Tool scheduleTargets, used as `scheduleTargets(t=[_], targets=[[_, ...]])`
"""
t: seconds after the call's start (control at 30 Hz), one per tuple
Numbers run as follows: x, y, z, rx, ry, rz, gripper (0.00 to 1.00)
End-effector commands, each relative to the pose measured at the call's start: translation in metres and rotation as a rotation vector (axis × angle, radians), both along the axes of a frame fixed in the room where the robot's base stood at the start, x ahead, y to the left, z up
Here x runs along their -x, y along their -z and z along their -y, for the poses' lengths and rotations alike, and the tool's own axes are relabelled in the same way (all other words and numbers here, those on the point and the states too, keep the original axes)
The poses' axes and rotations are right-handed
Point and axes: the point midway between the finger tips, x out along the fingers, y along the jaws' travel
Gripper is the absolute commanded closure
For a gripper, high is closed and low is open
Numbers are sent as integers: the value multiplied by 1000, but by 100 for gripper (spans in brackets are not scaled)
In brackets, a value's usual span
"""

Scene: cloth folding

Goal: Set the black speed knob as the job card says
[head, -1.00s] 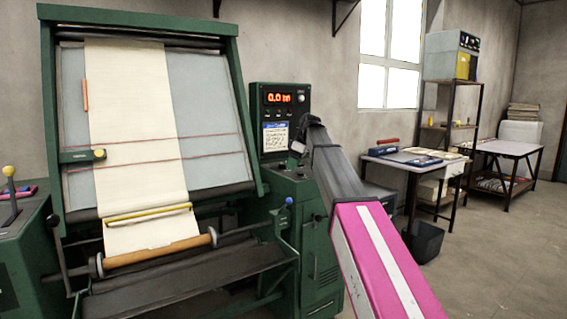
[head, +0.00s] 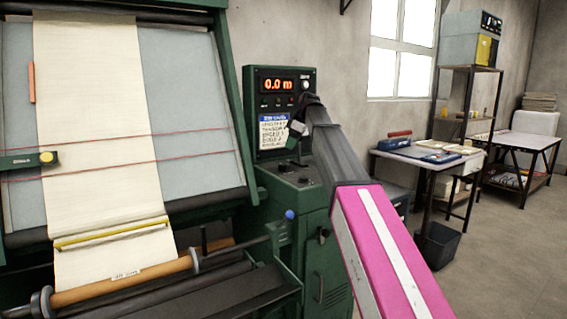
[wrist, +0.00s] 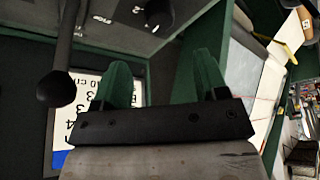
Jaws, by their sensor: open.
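The job card (head: 273,132), white with a blue header, is on the control box under the red display; its writing is too small to read surely. The card (wrist: 90,108) also shows upside down in the wrist view, partly hidden by a finger. A black round knob (wrist: 159,13) with white marks beside it is at that view's top edge; I cannot tell its setting or whether it is the speed knob. Small dark controls (head: 292,171) sit on the sloping panel below the card. My gripper (wrist: 163,78) is open and empty, apart from the knob. It hangs before the control box (head: 297,128).
A dark rod with a black ball (wrist: 56,89) stands left of my fingers in the wrist view. The green machine with cream cloth (head: 100,110) fills the left. A blue-tipped lever (head: 289,214) sticks out below the panel. Open floor (head: 500,250) lies right.

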Motion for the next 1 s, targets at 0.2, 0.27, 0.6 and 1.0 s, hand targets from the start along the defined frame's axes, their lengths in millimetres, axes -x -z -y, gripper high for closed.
scheduleTargets(t=[0.2, 0.27, 0.6, 1.0], targets=[[-1, 34, -14, 1, -1, -2, 33], [-2, 44, -18, 1, -2, -2, 33], [-6, 86, -35, 0, 0, -1, 33], [-7, 92, -38, 0, 0, 0, 33]])
